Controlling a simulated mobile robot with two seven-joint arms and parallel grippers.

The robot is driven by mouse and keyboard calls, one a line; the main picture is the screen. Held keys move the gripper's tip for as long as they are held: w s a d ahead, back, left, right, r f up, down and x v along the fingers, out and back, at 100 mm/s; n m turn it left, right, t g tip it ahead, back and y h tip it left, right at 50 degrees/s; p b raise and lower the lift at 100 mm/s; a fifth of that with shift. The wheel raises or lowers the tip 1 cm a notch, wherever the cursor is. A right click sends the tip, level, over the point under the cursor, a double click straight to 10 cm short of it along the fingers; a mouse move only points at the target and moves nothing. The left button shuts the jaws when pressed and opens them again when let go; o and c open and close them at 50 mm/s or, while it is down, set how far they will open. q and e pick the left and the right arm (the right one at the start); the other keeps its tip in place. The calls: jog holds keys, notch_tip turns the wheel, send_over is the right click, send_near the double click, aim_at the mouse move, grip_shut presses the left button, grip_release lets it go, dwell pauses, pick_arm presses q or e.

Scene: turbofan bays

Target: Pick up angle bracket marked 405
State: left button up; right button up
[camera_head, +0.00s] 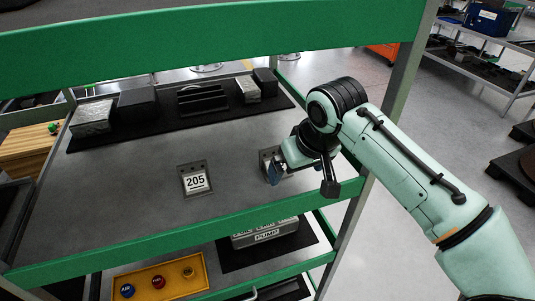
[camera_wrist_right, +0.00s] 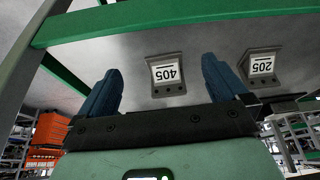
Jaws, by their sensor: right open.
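The angle bracket marked 405 (camera_wrist_right: 167,75) is a grey metal plate with a white label, seen inverted in the right wrist view between my fingers. In the head view the bracket (camera_head: 266,157) stands on the grey shelf and is mostly hidden by my gripper. My right gripper (camera_head: 277,172) is open close to it, its blue fingers apart (camera_wrist_right: 160,66) with nothing held. I cannot tell whether a finger touches the bracket. My left gripper is not in view.
A similar bracket marked 205 (camera_head: 195,179) stands to the left on the shelf (camera_head: 120,190). A green front rail (camera_head: 150,246) and upper green beam (camera_head: 200,37) border the shelf. Black and silver boxes (camera_head: 137,105) line a dark mat at the back.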

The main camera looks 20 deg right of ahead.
jog(key=w, duration=0.1)
jog(key=p, duration=0.4)
send_near(273, 147)
jog(key=x, duration=0.5)
jog(key=shift+f, duration=0.15)
jog(key=b+x, duration=0.1)
jog(key=x, duration=0.4)
jog(key=shift+f, duration=0.15)
jog(key=c, duration=0.9)
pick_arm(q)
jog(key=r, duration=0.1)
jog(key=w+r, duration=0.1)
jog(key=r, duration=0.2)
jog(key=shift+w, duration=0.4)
pick_arm(e)
jog(key=shift+c, duration=0.8)
